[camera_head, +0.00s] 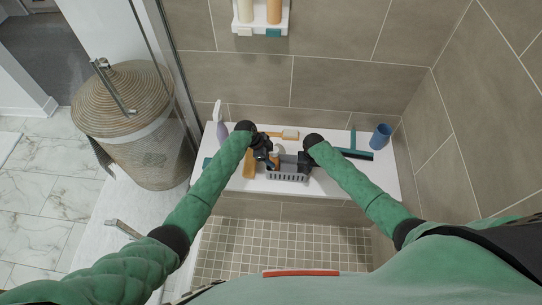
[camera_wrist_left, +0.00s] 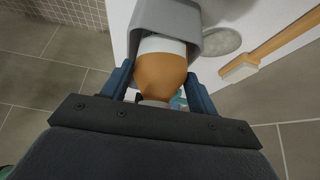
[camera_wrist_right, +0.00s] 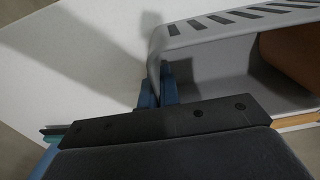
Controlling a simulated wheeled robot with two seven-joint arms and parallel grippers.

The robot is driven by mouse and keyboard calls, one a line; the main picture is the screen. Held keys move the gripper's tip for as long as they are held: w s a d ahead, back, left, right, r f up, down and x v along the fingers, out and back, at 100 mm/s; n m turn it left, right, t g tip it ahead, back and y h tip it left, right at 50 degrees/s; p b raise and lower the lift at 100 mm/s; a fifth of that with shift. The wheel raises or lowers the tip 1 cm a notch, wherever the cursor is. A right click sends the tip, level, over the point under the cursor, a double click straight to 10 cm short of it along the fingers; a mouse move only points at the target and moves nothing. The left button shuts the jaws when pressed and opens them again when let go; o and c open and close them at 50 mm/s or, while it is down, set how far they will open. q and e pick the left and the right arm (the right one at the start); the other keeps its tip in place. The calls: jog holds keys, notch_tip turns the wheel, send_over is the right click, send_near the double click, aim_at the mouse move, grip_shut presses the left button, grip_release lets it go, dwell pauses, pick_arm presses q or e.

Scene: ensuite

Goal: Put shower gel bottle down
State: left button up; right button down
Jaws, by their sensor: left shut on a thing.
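The shower gel bottle is orange-brown with a white band (camera_wrist_left: 160,72). My left gripper (camera_wrist_left: 160,84) is shut on it, one blue finger on each side. The bottle reaches into the mouth of the grey basket (camera_head: 287,177); whether it touches the basket's floor is hidden. In the head view my left gripper (camera_head: 270,156) is at the basket's left end and mostly covers the bottle. My right gripper (camera_wrist_right: 157,92) is shut on the basket's wall (camera_wrist_right: 155,50) at its right end. A brown surface shows inside the basket in the right wrist view.
The basket stands on a white bench (camera_head: 340,185). A wooden brush (camera_head: 285,134), a spray bottle (camera_head: 220,125), a dark squeegee (camera_head: 355,153) and a blue cup (camera_head: 381,137) are around it. A wall shelf (camera_head: 260,28) holds two bottles. A wicker hamper (camera_head: 125,110) stands left.

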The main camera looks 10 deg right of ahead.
dwell(0.3)
pick_arm(q)
jog(key=o, duration=1.8)
jog(key=shift+f, duration=0.1)
jog(key=shift+c, duration=0.2)
jog(key=v, duration=1.2)
jog(key=shift+s, duration=0.1)
